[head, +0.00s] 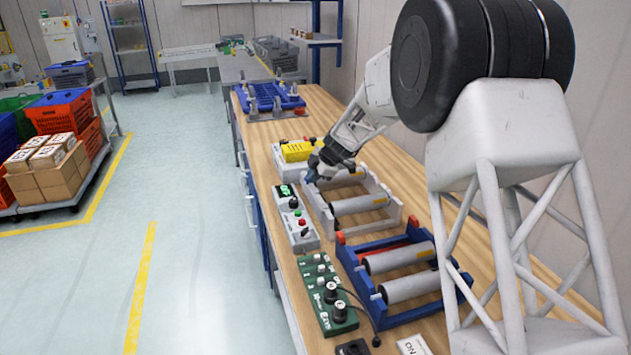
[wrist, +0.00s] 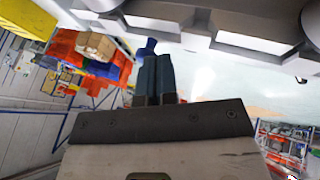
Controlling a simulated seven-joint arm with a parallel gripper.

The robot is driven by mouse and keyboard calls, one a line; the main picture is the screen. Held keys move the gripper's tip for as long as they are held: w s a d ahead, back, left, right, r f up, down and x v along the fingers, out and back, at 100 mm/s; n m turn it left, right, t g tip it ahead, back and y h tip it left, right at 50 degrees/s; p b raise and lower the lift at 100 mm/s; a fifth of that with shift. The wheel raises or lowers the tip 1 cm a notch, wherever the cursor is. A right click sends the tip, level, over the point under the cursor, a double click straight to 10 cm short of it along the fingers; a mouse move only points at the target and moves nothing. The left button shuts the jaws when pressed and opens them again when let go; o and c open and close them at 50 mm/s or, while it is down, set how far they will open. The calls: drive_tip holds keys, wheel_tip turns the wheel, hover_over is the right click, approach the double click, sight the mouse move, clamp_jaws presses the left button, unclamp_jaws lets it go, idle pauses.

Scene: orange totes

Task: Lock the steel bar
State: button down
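Steel bars lie as grey rollers across two cradles on the bench: a pair (head: 358,204) in the grey-white frame (head: 318,207) and a pair (head: 399,258) in the blue frame (head: 350,262). The blue frame has red end pieces (head: 341,238). My gripper (head: 315,172) is over the far left corner of the grey-white frame, partly hiding it. In the wrist view its dark fingers (wrist: 155,75) are side by side with no clear gap. A small blue piece (wrist: 148,46) shows just past the tips; whether they touch it is unclear. The grey-white frame edge (wrist: 258,42) crosses the top.
A control box (head: 298,222) and a green button panel (head: 326,296) stand along the bench's left edge. A yellow device (head: 297,151) sits just behind my gripper. A blue fixture (head: 268,98) stands farther back.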

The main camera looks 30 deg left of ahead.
idle(0.6)
drive_tip(key=shift+s+d+r, duration=0.25)
drive_tip(key=shift+s+d, duration=0.3)
drive_tip(key=shift+d, duration=0.2)
drive_tip(key=shift+s+d+r, duration=0.2)
drive_tip(key=shift+s+d, duration=0.3)
drive_tip(key=shift+d, duration=0.2)
drive_tip(key=v, duration=1)
